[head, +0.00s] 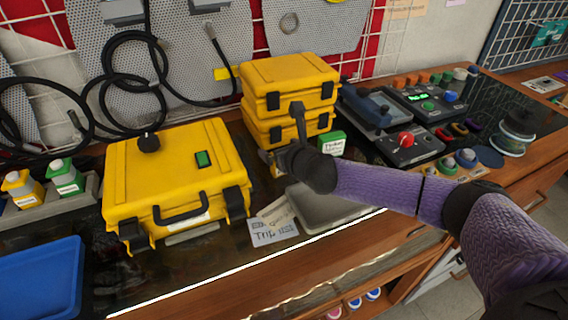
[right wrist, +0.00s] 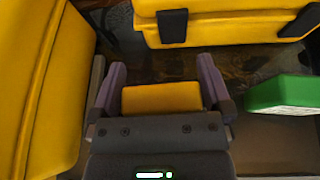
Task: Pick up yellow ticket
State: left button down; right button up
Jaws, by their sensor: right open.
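The yellow ticket (right wrist: 160,97) shows as a small plain yellow block between the two fingers of my right gripper (right wrist: 161,90) in the right wrist view. The fingers stand apart on either side of it; whether they touch it I cannot tell. In the head view my right gripper (head: 280,133) is open in front of the stacked yellow cases, and a yellow sliver (head: 275,171) shows beneath it. The rest of the ticket is hidden by the hand. My left gripper is not in view.
A yellow case (head: 165,170) stands close left. Two stacked yellow cases (head: 289,72) stand behind. A green ticket box (head: 331,143) is close right. A grey tray (head: 325,211) and a paper tag (head: 272,232) lie in front. Control boxes (head: 410,147) fill the right.

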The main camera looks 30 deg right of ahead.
jog(key=c, duration=0.7)
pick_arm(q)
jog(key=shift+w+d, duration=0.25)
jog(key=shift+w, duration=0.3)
pick_arm(e)
jog(key=shift+r, duration=0.1)
jog(key=shift+c, duration=1.1)
